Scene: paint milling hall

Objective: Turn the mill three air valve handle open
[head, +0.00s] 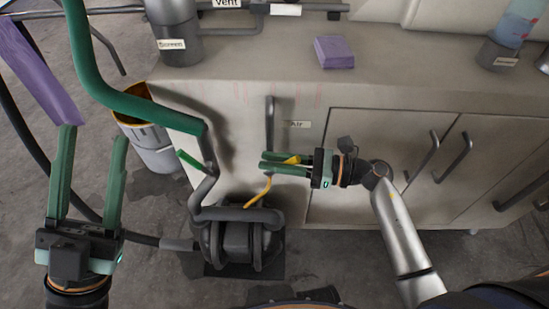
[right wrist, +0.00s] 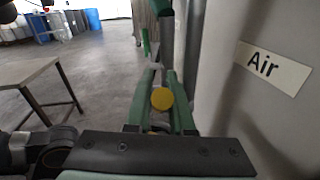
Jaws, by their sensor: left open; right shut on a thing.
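The air valve handle (head: 292,160) is yellow and sits on the grey upright air pipe (head: 269,115) at the cabinet front, beside the "Air" label (head: 299,124). My right gripper (head: 264,162) comes in from the right and is shut on this handle. The right wrist view shows its round yellow end (right wrist: 162,99) between the green fingers; the label (right wrist: 270,68) is to the right. The fingers hide much of the handle and valve. My left gripper (head: 93,135) is open and empty at the left, away from the valve.
A dark pump (head: 240,243) stands on the floor below the valve, with a yellow curved piece (head: 258,192) above it. A green hose (head: 150,107) and green handle (head: 190,160) are left of the valve. A bucket (head: 155,150) stands by the cabinet. Purple cloth (head: 334,52) lies on top.

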